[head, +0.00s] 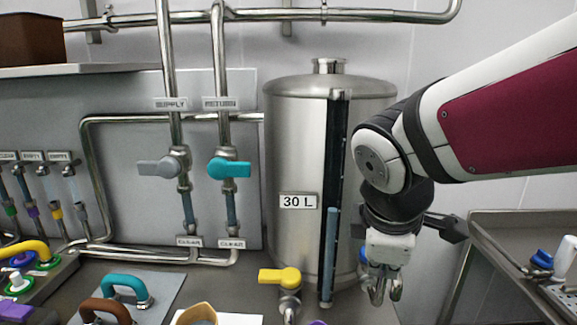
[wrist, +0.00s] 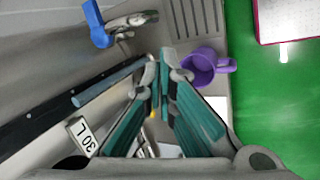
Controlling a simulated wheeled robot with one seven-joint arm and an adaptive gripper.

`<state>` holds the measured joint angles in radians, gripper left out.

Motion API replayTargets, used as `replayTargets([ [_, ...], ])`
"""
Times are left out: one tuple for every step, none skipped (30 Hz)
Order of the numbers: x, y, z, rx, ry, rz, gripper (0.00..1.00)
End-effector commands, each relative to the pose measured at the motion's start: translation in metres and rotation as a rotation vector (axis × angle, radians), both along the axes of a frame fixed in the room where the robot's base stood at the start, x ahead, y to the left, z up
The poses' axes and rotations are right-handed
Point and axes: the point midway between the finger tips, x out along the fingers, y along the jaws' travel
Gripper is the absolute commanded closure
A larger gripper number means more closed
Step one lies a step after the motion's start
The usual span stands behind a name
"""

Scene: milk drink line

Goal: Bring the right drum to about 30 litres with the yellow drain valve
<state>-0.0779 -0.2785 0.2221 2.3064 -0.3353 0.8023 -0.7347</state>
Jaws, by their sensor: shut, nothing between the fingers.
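The steel drum (head: 295,150) stands in the middle of the head view with a "30 L" plate (head: 298,201), which also shows in the wrist view (wrist: 82,133). In its dark sight gauge, the blue-grey column (head: 331,250) tops out about level with the plate. The yellow drain valve (head: 280,276) is low in front of the drum, its handle pointing left. My gripper (head: 384,292) hangs to the right of the gauge and valve, apart from the valve. Its fingers (wrist: 158,65) are shut and empty in the wrist view.
A blue valve handle (wrist: 97,22) is near my gripper, mostly hidden behind it in the head view. A purple mug (wrist: 205,65) stands beside the fingers. Grey (head: 160,168) and teal (head: 230,169) pipe valves are at left. A steel tray table (head: 510,225) is at right.

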Motion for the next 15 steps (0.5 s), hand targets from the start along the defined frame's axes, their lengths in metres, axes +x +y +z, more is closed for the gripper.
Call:
replayTargets([
  [-0.016,-0.012,0.008,0.069,-0.038,-0.138,1.0],
  [-0.025,-0.018,0.011,0.115,-0.054,-0.222,1.0],
  [-0.038,-0.025,0.015,0.177,-0.077,-0.332,1.0],
  [-0.047,-0.03,0.017,0.225,-0.092,-0.413,1.0],
  [-0.055,-0.033,0.018,0.274,-0.108,-0.491,1.0],
  [-0.067,-0.038,0.02,0.336,-0.124,-0.59,1.0],
  [-0.074,-0.04,0.021,0.381,-0.136,-0.66,1.0],
  [-0.082,-0.042,0.022,0.425,-0.146,-0.724,1.0],
  [-0.09,-0.044,0.022,0.481,-0.157,-0.802,1.0],
  [-0.096,-0.045,0.022,0.518,-0.163,-0.854,1.0],
  [-0.101,-0.046,0.022,0.551,-0.167,-0.901,1.0],
  [-0.106,-0.046,0.023,0.591,-0.172,-0.953,1.0],
  [-0.11,-0.047,0.023,0.616,-0.176,-0.986,1.0],
  [-0.113,-0.047,0.022,0.636,-0.177,-1.014,1.0],
  [-0.115,-0.047,0.022,0.658,-0.178,-1.043,1.0],
])
